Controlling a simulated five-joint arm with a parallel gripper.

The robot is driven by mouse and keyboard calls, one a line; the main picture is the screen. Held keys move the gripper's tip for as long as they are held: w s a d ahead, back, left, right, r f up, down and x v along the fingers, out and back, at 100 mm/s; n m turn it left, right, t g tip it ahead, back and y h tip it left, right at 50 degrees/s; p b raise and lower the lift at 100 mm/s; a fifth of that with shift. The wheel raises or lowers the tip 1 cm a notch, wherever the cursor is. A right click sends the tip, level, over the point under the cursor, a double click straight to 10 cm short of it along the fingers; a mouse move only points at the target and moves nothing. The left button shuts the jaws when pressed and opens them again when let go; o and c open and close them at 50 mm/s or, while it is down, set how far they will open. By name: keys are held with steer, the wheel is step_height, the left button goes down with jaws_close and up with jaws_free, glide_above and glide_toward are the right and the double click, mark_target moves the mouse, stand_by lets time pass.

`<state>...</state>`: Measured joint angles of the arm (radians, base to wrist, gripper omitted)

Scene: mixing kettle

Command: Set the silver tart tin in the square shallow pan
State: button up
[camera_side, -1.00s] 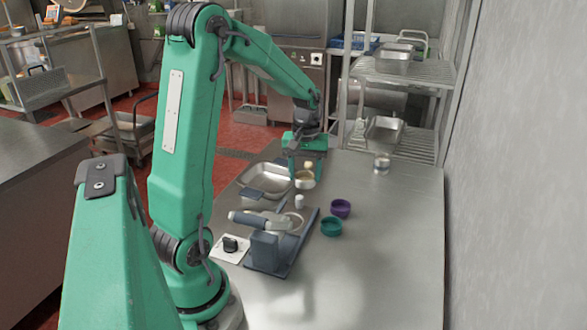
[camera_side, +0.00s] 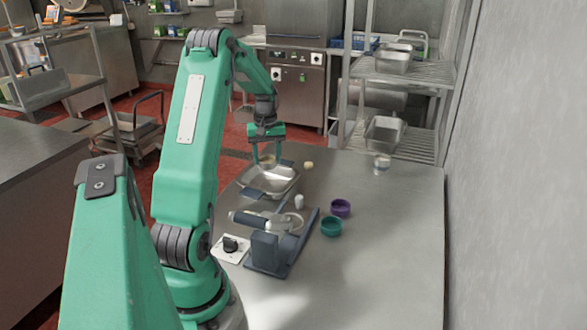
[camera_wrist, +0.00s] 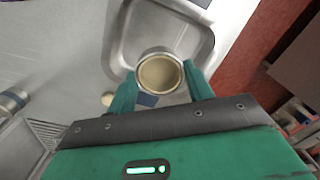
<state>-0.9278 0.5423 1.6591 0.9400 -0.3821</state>
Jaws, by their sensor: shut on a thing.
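My gripper (camera_side: 267,157) is over the far side of the square shallow pan (camera_side: 270,194). In the wrist view my gripper (camera_wrist: 161,82) is shut on the round silver tart tin (camera_wrist: 160,73), with one finger on each side. The tin's inside looks cream or tan. The pan (camera_wrist: 114,40) shows in the wrist view beneath and beyond the tin, which overlaps its near edge. The pan is metal, with dark blue handles. In the side view the tin is small between the fingers, and its exact height above the pan is hard to tell.
A small cream object (camera_side: 308,165) and a white cylinder (camera_side: 299,202) stand near the pan. Purple (camera_side: 341,208) and teal (camera_side: 331,227) cups lie to the right. A dark blue stand (camera_side: 270,250) is nearer. A can (camera_side: 381,166) stands at the back right.

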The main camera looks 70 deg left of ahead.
steer(key=shift+f, duration=0.15)
steer(key=shift+f, duration=2.75)
steer(key=shift+f, duration=0.75)
stand_by(0.4)
steer(key=o, duration=1.2)
steer(key=shift+c, duration=0.2)
steer(key=shift+r, duration=0.1)
steer(key=shift+r, duration=3.45)
